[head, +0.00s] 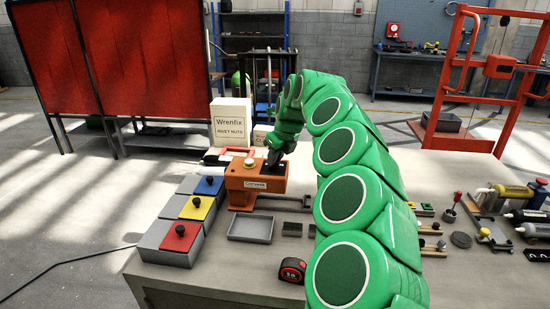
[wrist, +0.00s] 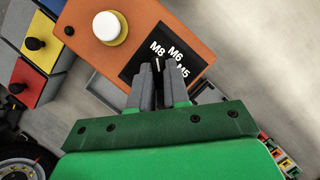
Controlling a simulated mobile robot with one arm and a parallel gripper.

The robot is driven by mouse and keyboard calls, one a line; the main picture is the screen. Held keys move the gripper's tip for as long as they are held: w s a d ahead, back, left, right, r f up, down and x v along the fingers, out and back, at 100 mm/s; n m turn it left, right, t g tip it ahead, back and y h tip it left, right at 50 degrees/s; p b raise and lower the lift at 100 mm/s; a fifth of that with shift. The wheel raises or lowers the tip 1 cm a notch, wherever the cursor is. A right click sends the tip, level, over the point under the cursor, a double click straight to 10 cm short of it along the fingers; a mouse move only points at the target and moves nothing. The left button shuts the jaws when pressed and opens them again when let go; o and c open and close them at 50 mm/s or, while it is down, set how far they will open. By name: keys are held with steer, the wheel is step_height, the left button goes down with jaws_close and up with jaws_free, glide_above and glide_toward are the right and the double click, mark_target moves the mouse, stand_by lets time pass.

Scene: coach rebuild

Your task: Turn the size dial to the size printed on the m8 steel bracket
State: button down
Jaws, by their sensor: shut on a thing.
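The orange machine (head: 252,184) stands on the bench, with a white button in a yellow ring (head: 249,162) on top. The wrist view shows its black size plate (wrist: 141,60) printed M8, M6 and M5. My gripper (wrist: 158,74) is over this plate, shut on the size dial. The fingers hide most of the dial. A small white mark shows between the fingertips, just below the M8 print; I cannot tell exactly which size it points to. In the head view my gripper (head: 272,160) is at the machine's top right. I cannot make out the steel bracket or its print.
Boxes with blue (head: 209,186), yellow (head: 197,208) and red (head: 180,237) lids stand left of the machine. A grey tray (head: 251,229) and a tape measure (head: 292,270) lie in front. A white carton (head: 230,121) stands behind. Tubes and small tools crowd the right side.

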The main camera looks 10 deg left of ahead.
steer(key=c, duration=1.1)
jaws_free()
steer(key=v, duration=0.7)
steer(key=shift+r, duration=0.4)
